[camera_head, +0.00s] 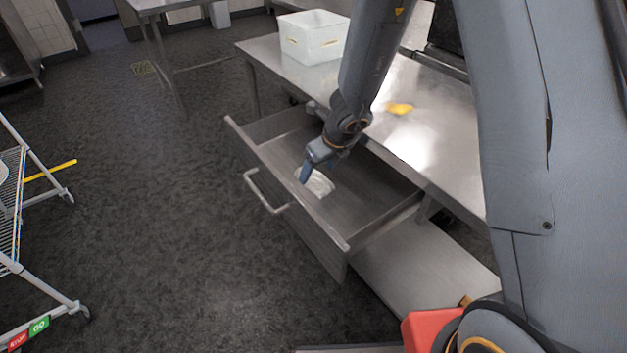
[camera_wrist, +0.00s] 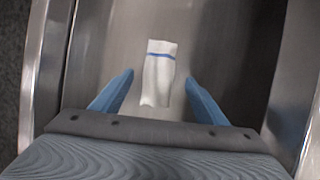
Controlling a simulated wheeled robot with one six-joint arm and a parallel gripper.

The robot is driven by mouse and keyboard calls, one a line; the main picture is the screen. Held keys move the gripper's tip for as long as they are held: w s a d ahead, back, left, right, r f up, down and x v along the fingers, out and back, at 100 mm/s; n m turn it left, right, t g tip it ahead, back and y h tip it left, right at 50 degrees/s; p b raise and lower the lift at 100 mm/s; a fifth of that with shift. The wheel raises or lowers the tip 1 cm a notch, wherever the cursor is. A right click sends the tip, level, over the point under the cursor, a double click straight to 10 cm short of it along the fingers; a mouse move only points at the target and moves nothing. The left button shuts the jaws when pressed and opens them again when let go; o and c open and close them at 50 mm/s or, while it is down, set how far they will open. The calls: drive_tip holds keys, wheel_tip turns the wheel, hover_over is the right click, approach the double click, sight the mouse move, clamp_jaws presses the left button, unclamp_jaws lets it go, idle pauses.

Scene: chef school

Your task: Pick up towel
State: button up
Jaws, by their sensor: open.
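A white folded towel with a blue stripe (camera_wrist: 158,76) lies on the bottom of an open metal drawer (camera_wrist: 210,45). In the head view the towel (camera_head: 319,184) shows just beside my gripper's tip, and part of it is hidden by the gripper. My gripper (camera_wrist: 158,92) is open and empty, pointing down into the drawer (camera_head: 348,243). In the wrist view its two blue fingers stand on either side of the towel's near end, with a gap on both sides. I cannot tell exactly how high the fingers are above the drawer bottom.
The drawer walls stand around my gripper. A steel table (camera_head: 440,130) above the drawer holds a white bin (camera_head: 312,40) and a small yellow item (camera_head: 399,108). A wire rack cart (camera_head: 12,200) stands at the left. The dark floor (camera_head: 160,200) between is clear.

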sight(315, 175)
drive_tip(key=b+x, duration=0.1)
drive_tip(key=x, duration=0.2)
drive_tip(key=shift+a+f, duration=0.1)
drive_tip(key=shift+c, duration=0.2)
drive_tip(key=c, duration=1.1)
wheel_tip(315, 175, up, 10)
drive_tip(key=p, duration=0.7)
drive_tip(key=shift+p, duration=0.35)
